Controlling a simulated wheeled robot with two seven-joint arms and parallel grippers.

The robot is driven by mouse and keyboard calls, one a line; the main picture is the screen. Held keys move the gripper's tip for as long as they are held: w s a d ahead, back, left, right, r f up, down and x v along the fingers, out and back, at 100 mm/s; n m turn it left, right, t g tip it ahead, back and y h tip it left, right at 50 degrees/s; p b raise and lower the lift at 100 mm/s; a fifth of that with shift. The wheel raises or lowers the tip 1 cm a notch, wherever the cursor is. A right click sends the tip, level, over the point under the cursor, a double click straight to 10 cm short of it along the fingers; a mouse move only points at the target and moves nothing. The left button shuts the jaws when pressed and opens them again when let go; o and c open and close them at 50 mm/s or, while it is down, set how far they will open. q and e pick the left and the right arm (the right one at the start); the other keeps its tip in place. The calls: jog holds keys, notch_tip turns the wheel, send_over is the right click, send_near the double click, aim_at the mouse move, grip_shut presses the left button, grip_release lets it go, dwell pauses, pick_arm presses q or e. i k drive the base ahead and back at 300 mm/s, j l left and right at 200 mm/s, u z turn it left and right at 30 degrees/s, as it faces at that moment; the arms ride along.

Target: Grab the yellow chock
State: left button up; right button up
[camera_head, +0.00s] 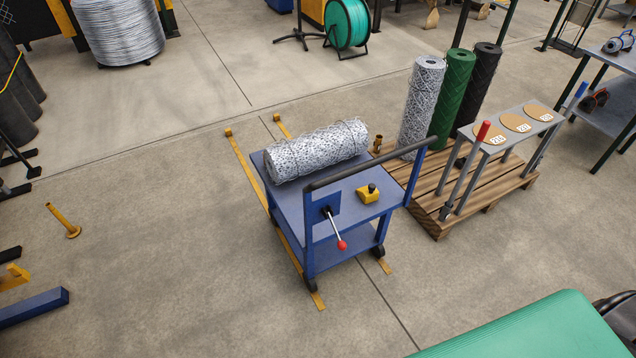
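The yellow chock (368,195) is a small yellow block with a dark knob on top. It sits on the blue cart's top (290,200), near its right side, behind the cart's dark handle bar (365,172). A roll of silver wire mesh (316,151) lies on the same top toward the back. Neither of my grippers shows in the head view.
A red-knobbed lever (341,244) sticks out from the cart's front. A wooden pallet (447,219) stands close right, with upright silver, green (453,100) and black rolls and a grey rack. A green padded surface (530,332) fills the lower right. Floor left of the cart is mostly clear.

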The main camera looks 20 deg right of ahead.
aim_at(368, 193)
jog(key=i+l+u, duration=0.25)
jog(key=l, duration=0.3)
jog(key=i+l+u, duration=0.2)
jog(key=l, duration=0.35)
jog(key=l+u, duration=0.25)
jog(key=l, duration=0.35)
jog(key=i+l+u, duration=0.1)
jog(key=l+u, duration=0.15)
jog(key=l, duration=0.4)
